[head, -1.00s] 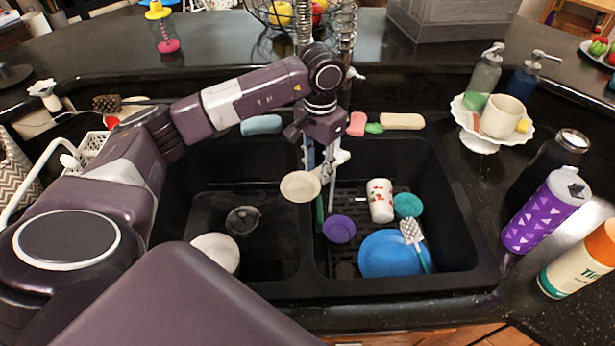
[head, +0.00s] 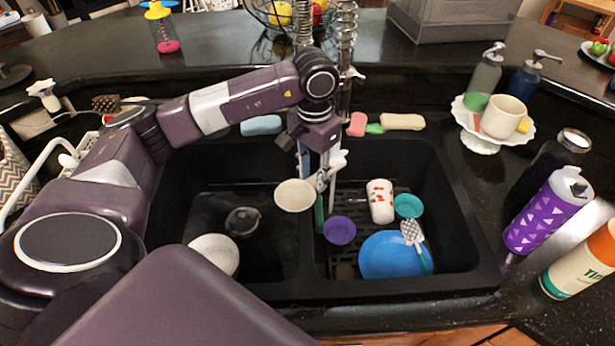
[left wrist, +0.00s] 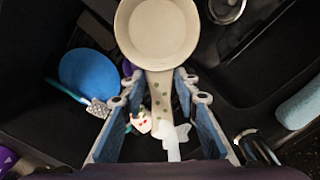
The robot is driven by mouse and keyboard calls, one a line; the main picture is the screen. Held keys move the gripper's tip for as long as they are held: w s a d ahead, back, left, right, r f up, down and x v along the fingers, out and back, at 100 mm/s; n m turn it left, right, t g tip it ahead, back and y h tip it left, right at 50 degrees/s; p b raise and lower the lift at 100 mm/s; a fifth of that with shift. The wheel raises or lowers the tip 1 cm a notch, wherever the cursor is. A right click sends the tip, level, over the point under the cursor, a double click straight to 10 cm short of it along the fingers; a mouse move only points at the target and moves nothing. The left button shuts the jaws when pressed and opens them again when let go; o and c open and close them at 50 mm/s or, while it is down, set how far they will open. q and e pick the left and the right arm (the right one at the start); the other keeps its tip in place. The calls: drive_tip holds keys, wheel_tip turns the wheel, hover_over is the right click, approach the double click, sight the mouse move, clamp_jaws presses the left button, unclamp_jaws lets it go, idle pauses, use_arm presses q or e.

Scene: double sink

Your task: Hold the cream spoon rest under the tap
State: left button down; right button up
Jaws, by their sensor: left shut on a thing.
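The cream spoon rest (head: 294,196) is a round shallow dish with a handle. My left gripper (head: 319,181) is shut on its handle and holds it above the sink's middle divider. In the left wrist view the spoon rest (left wrist: 158,30) extends beyond the fingers, its dotted handle between them. The tap (head: 347,55) has a tall coiled spring neck behind the sink; my left wrist hides part of this area. A white piece (head: 340,160) shows just right of the fingers; I cannot tell whether it is the tap's head. My right gripper is not in view.
The right basin holds a blue plate (head: 388,258), purple bowl (head: 339,231), teal cup (head: 408,206), patterned white cup (head: 380,200) and brush (head: 412,233). The left basin holds a white bowl (head: 214,252) and a drain strainer (head: 242,221). Bottles (head: 548,210) stand at right.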

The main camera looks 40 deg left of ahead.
sight(314, 195)
use_arm(q)
drive_tip(key=shift+s+d, duration=0.85)
drive_tip(key=shift+s, duration=0.3)
drive_tip(key=shift+s+d, duration=0.8)
drive_tip(key=shift+s, duration=0.35)
drive_tip(key=s+d+r, duration=0.3)
drive_tip(key=s+r, duration=0.1)
drive_tip(key=shift+p, duration=0.4)
